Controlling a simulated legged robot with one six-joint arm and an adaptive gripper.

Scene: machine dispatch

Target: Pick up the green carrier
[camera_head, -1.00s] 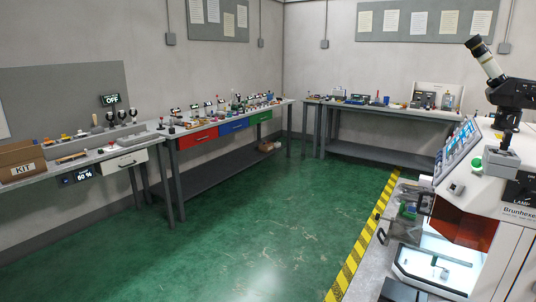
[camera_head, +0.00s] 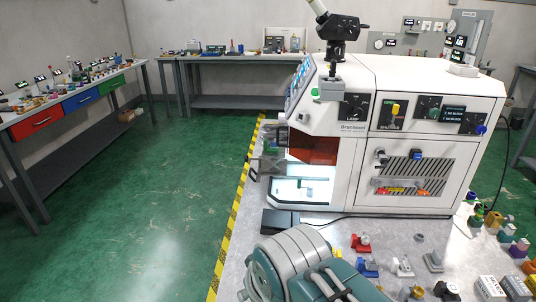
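A small green piece (camera_head: 302,184) stands inside the lit lower opening of the white machine (camera_head: 400,140). It is too small to tell for certain whether it is the green carrier. A dark green piece (camera_head: 476,218) sits at the right of the worktop. My arm shows at the bottom middle, in front of the machine. My gripper is out of the picture, so its fingers and any contact are hidden.
The grey worktop (camera_head: 330,232) holds a red piece (camera_head: 360,243), a blue piece (camera_head: 367,268), pale grey pieces (camera_head: 403,267) and several small parts at right. A dark flat box (camera_head: 290,222) lies before the opening. The green floor (camera_head: 160,210) at left is clear.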

